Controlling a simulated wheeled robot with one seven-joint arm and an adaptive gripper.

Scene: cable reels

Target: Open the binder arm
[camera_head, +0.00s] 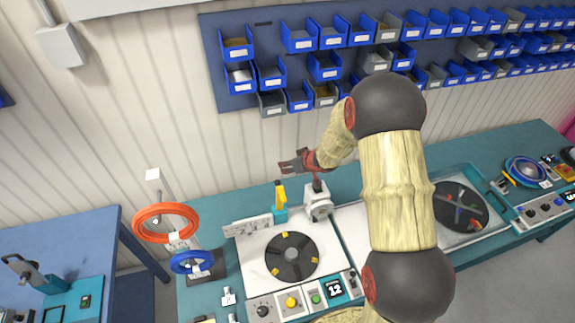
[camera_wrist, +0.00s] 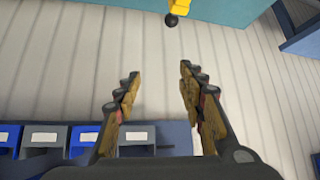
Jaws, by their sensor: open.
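A yellow upright lever (camera_head: 280,196), which looks like the binder arm, stands on a teal mount at the back of the left reel machine (camera_head: 262,273). In the wrist view the yellow lever (camera_wrist: 180,7) shows at the top edge with a black ball at its end; the rest of it is cut off. My gripper (camera_head: 284,167) is above and a little right of the lever, apart from it. In the wrist view my gripper (camera_wrist: 158,72) has its fingers spread with nothing between them. The ball lies beyond the fingertips.
A grey-white unit (camera_head: 318,206) stands just right of the lever. A round dark turntable (camera_head: 292,257) is in front. Orange (camera_head: 165,222) and blue (camera_head: 191,262) cable coils hang on a stand to the left. Blue bins (camera_head: 299,37) line the wall behind.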

